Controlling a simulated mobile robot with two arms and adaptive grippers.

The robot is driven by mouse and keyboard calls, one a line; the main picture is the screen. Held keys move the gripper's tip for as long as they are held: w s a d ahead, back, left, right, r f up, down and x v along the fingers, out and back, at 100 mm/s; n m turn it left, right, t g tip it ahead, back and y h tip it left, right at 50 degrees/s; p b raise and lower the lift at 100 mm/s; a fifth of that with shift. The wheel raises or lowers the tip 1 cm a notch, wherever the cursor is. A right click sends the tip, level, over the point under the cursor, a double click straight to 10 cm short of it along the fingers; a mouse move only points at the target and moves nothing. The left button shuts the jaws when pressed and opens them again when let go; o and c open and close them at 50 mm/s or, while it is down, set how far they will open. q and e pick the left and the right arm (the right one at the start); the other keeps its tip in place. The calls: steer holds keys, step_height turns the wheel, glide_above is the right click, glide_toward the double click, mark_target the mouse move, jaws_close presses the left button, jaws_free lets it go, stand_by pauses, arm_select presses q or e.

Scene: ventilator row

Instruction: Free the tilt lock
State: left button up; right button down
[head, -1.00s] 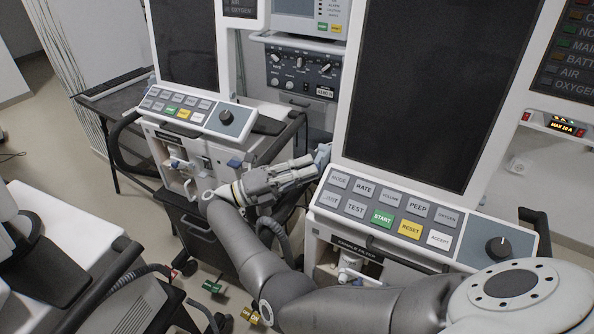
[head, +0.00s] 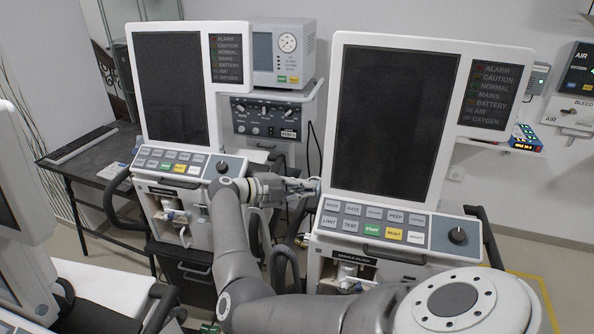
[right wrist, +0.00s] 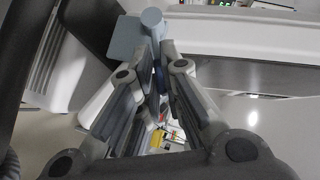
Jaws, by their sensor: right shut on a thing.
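The right-hand ventilator has a tall dark screen (head: 392,118) in a white frame above a sloped key panel (head: 385,228). My right gripper (head: 308,187) reaches to the left edge of this ventilator, between the two machines. In the right wrist view, its fingers (right wrist: 157,72) are closed around a small blue-grey lever with a round end (right wrist: 153,22), which I take to be the tilt lock. The lever's lower part is hidden between the fingers. In the head view the gripper covers most of it. My left gripper is not in view.
A second ventilator (head: 172,90) stands close on the left, with a control unit (head: 268,118) behind it. A hose (head: 285,265) hangs between the machines below my arm. A dark side table (head: 90,170) is at far left and white equipment (head: 100,285) at front left.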

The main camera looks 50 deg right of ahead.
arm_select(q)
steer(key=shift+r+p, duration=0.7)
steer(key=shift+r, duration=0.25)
arm_select(e)
steer(key=shift+w+d+r+n+y, duration=0.2)
steer(key=shift+d+r+n+y, duration=0.1)
steer(key=shift+r+n+y, duration=0.5)
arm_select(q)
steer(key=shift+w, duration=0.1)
arm_select(e)
steer(key=shift+f, duration=0.2)
steer(key=c, duration=1.6)
jaws_free()
steer(key=shift+d, duration=0.1)
steer(key=v, duration=1.2)
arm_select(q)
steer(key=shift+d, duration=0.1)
arm_select(e)
steer(key=shift+r, duration=0.1)
